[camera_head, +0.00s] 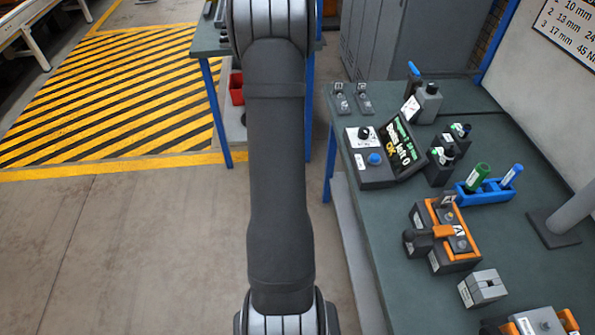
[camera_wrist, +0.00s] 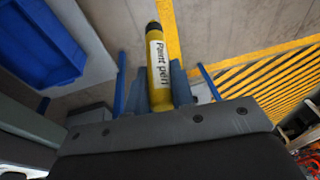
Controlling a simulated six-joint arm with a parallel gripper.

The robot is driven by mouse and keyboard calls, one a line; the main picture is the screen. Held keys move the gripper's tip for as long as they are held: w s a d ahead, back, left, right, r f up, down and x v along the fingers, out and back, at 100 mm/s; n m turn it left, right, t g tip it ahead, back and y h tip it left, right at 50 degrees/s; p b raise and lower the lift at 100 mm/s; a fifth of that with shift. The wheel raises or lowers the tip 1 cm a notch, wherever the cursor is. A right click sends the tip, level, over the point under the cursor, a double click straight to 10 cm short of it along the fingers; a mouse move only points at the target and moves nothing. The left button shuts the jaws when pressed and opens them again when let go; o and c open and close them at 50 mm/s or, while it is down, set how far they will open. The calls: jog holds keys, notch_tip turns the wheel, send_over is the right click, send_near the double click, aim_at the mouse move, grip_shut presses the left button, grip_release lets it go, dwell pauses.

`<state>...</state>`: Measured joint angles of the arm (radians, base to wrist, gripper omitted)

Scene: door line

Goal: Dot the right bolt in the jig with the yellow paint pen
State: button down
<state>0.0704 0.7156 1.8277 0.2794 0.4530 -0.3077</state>
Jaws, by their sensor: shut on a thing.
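The yellow paint pen (camera_wrist: 159,62), with a white "Paint pen" label, stands between the fingers of my gripper (camera_wrist: 158,72) in the wrist view, and my gripper is shut on it. The wrist view shows floor behind the pen, with no jig in sight. My gripper is outside the head view. In the head view a dark jig with orange parts (camera_head: 471,257) sits on the green bench to the right. Bolt-like pieces show on its top, but they are too small to tell apart or to see any paint dot.
A blue pen rack (camera_head: 484,196) holds a green pen (camera_head: 477,177) and a blue pen (camera_head: 511,175). A control box with a screen (camera_head: 402,146), dark bottles and a grey block (camera_head: 482,288) stand around the jig. A lamp-like post (camera_head: 570,217) rises at the right. The bench's front left corner is clear.

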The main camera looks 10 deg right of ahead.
jog(key=s+d+r+m+h, duration=0.1)
jog(key=s+d+r, duration=0.2)
jog(key=d+r, duration=0.35)
jog(key=s+d+r+m, duration=0.2)
jog(key=s+d+r, duration=0.1)
jog(key=d, duration=0.6)
jog(key=s+d+r+m+h, duration=0.1)
jog(key=s+d+r, duration=0.2)
jog(key=d+r, duration=0.35)
jog(key=s+d+r+m+g+h, duration=0.15)
jog(key=s+d+r, duration=0.25)
jog(key=s+d, duration=0.7)
jog(key=s+d+r+m+y, duration=0.1)
jog(key=s+d+r+m, duration=0.25)
jog(key=s+d, duration=0.75)
jog(key=shift+h, duration=0.25)
jog(key=shift+s+a+f, duration=0.25)
jog(key=shift+f, duration=0.4)
jog(key=shift+s+a+f, duration=0.2)
jog(key=shift+a+f, duration=0.1)
jog(key=shift+f, duration=0.4)
jog(key=shift+s+a+f, duration=0.25)
jog(key=shift+f, duration=0.4)
jog(key=shift+f, duration=0.6)
notch_tip(320, 180, up, 6)
